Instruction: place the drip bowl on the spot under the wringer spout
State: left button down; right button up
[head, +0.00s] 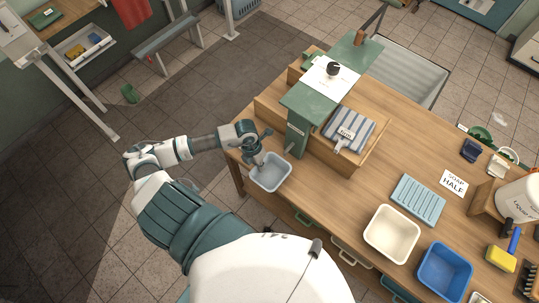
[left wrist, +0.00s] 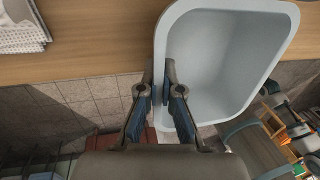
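The drip bowl (head: 270,172), a pale grey-blue square tub, is at the left edge of the wooden table in the head view. It also shows large in the left wrist view (left wrist: 215,65), overlapping the table edge with floor visible below. My left gripper (head: 258,160) is at its rim, with a finger on either side of the bowl's wall in the left wrist view (left wrist: 164,88). The bowl looks empty. The green wringer (head: 298,133) stands just behind it; a small grey spout (head: 290,148) points toward the bowl. The spot under it is not clearly visible. My right gripper is not in view.
A wooden tray with a striped cloth (head: 349,129) stands right of the wringer. A cream basin (head: 392,233), blue basin (head: 444,270) and light-blue ribbed mat (head: 418,200) are farther right. Bare tabletop (head: 335,195) lies between the bowl and the cream basin.

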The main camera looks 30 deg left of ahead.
aim_at(269, 153)
pick_arm(q)
jog(key=shift+w+d, duration=0.2)
jog(key=shift+w, duration=0.65)
jog(key=w, duration=0.3)
jog(key=shift+w+d+r+p, duration=0.15)
jog(key=shift+w+d+p, duration=0.15)
jog(key=shift+w, duration=0.1)
jog(key=shift+w+f, duration=0.1)
jog(key=shift+f, duration=0.3)
jog(key=shift+a, duration=0.1)
jog(key=c, duration=1.3)
grip_release()
jog(key=v, duration=1.2)
jog(key=shift+b, duration=0.35)
